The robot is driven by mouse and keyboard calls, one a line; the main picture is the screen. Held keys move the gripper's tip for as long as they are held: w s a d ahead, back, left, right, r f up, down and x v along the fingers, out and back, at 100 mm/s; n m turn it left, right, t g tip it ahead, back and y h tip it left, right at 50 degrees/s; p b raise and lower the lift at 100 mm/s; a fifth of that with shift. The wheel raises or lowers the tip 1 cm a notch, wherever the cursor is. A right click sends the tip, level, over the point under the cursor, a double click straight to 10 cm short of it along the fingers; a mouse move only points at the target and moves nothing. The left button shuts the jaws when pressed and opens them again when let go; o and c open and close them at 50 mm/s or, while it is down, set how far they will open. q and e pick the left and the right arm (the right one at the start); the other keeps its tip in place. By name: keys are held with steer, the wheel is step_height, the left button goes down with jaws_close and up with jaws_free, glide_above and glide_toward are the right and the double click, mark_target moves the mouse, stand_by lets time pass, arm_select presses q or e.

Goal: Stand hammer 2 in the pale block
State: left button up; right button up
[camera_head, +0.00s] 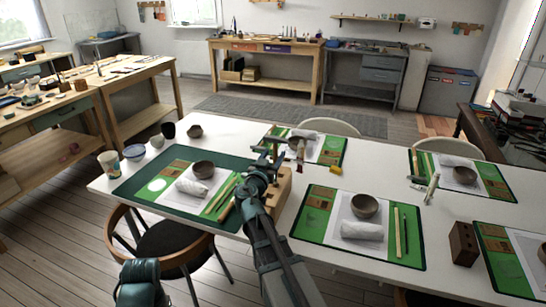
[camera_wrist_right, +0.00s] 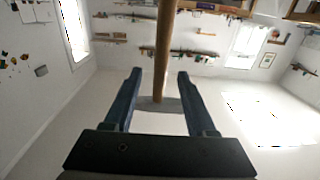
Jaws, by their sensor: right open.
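The pale block (camera_head: 283,190) stands on the white table, partly hidden behind my right arm. My right gripper (camera_head: 273,150) is above and just beyond it, with its fingers open. In the right wrist view a hammer's wooden handle (camera_wrist_right: 166,45) runs up from between the open fingers (camera_wrist_right: 160,75). Its grey head (camera_wrist_right: 158,104) lies crosswise between the fingers, nearer the palm. Neither finger looks closed on it. In the head view the hammer is small and partly hidden by the gripper, so I cannot tell whether it touches the block. My left gripper is out of view.
A green mat with a bowl (camera_head: 203,169) and a white roll (camera_head: 191,188) lies left of my right arm. Another bowl (camera_head: 364,206) and mat (camera_head: 412,250) lie to its right. A dark brown block (camera_head: 462,243) stands at the right. A chair (camera_head: 165,240) stands at the near edge.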

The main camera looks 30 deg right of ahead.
stand_by(0.5)
steer(key=v, duration=0.9)
stand_by(0.5)
step_height(320, 180, up, 6)
steer(key=p, duration=0.6)
stand_by(0.4)
steer(key=shift+f, duration=0.1)
